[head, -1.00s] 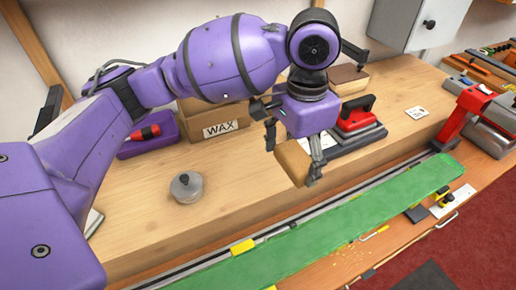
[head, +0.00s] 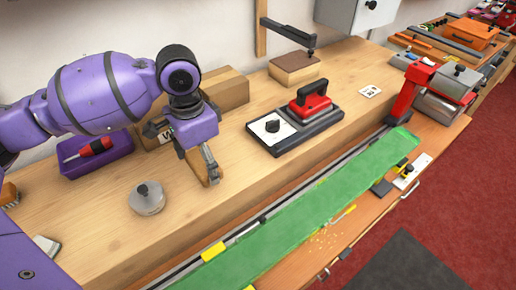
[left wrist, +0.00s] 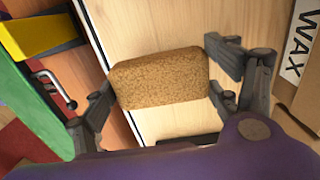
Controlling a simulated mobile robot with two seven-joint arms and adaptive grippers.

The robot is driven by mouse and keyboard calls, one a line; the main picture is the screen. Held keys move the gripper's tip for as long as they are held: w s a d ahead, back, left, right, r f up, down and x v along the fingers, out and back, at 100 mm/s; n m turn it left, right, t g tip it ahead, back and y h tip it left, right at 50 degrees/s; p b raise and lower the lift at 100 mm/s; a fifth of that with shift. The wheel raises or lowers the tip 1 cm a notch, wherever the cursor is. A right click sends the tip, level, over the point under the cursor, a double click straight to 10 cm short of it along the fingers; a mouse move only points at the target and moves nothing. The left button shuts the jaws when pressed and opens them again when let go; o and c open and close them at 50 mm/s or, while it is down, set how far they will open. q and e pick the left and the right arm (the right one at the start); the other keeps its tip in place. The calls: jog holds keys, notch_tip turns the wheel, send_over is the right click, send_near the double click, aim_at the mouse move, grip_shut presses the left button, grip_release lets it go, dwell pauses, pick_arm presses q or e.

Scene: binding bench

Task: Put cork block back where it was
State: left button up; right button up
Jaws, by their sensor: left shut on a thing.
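The brown, speckled cork block (left wrist: 160,80) lies between the fingers of my left gripper (left wrist: 165,90) in the left wrist view. The gripper is shut on it, one finger at each end. In the head view my left gripper (head: 208,165) is over the wooden bench top, right of the round grey lidded tin and in front of the WAX box. My right gripper is not in view.
The tin (head: 147,198) stands left of the gripper. A green strip (head: 310,215) runs along the front.

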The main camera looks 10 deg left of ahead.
aim_at(201, 172)
pick_arm(q)
jog(key=shift+a+f, duration=0.3)
jog(key=shift+f, duration=0.15)
jog(key=shift+a+f, duration=0.1)
jog(key=shift+f, duration=1.45)
jog(key=shift+f, duration=0.1)
jog(key=o, duration=1.1)
notch_tip(201, 172, up, 12)
jog(key=shift+r+p, duration=0.1)
jog(key=shift+p, duration=0.35)
